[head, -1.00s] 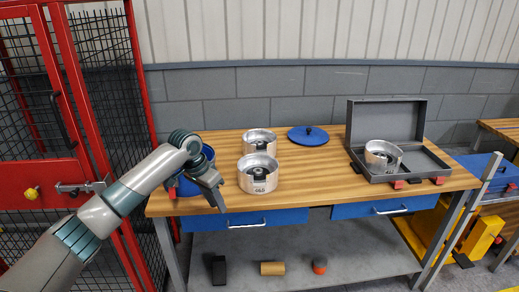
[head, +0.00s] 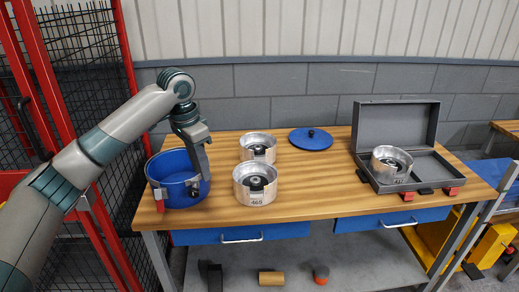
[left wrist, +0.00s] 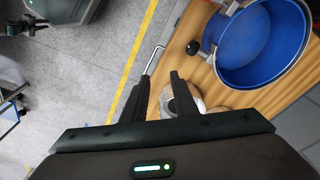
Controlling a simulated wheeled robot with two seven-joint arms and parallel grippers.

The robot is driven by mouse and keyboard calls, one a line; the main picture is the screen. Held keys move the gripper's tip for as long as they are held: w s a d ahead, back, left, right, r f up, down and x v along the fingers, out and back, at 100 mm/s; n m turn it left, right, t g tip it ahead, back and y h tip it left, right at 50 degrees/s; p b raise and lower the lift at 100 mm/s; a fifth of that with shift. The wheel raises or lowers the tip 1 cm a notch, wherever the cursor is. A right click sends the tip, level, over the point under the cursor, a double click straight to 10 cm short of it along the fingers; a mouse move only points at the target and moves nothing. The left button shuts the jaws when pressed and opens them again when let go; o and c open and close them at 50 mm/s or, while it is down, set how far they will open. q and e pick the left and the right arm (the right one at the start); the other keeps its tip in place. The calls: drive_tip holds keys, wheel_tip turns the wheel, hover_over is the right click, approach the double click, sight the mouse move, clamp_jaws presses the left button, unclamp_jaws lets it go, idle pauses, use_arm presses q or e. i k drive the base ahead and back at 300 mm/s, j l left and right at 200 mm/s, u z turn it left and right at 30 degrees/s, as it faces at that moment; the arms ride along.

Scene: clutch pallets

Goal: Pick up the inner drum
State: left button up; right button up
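Several silver drums are in the head view, and I cannot tell which one is the inner drum. One with a black number label (head: 255,196) stands upright at the front of the wooden bench. Another silver drum (head: 257,140) stands just behind it. A third silver drum (head: 391,154) sits in the open grey case (head: 437,166). My left gripper (head: 205,165) points down between the blue pot (head: 168,195) and the front drum, apart from the drum. In the left wrist view its fingers (left wrist: 161,85) are apart and empty, with a drum partly hidden behind one finger. My right gripper is not in view.
The blue pot, with clamps on its rim, stands at the bench's left end. A blue lid (head: 311,139) lies behind the drums. The wooden bench top (head: 318,185) is clear between the front drum and the case. A red mesh frame (head: 125,75) stands left.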

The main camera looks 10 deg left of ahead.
sight(258, 149)
drive_tip(key=i, duration=1.6)
